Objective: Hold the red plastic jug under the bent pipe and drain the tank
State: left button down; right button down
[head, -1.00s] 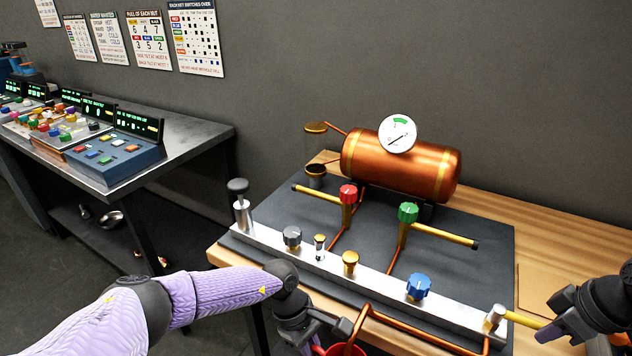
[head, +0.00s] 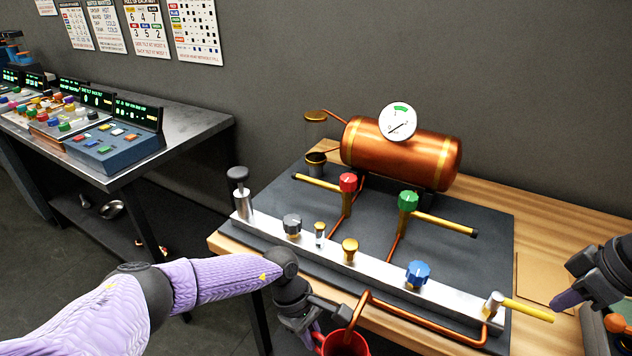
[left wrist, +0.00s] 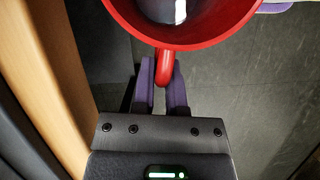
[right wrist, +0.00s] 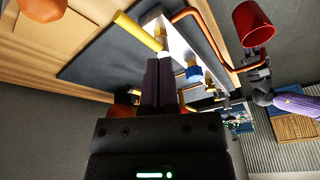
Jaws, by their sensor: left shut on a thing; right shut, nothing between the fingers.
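My left gripper (left wrist: 165,90) is shut on the handle (left wrist: 165,66) of the red plastic jug (head: 346,347). The jug is upright at the table's front edge, with its lower part out of the head view. The bent pipe (head: 358,312) curves down over the jug's mouth. Something pale shows inside the jug (left wrist: 180,38) in the left wrist view; I cannot tell whether it is liquid. The copper tank (head: 395,158) with its round gauge (head: 397,122) stands at the back. My right gripper (head: 560,301) is shut and empty, just right of the yellow lever (head: 528,312).
A silver rail carries grey, brass and blue (head: 418,273) knobs. A red valve (head: 348,183) and green valve (head: 408,201) stand on the dark board. An orange-topped item (head: 617,323) is at the far right. A console table (head: 190,135) is at the left.

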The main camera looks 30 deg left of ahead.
jog(key=shift+r, duration=0.25)
jog(key=v, duration=1.2)
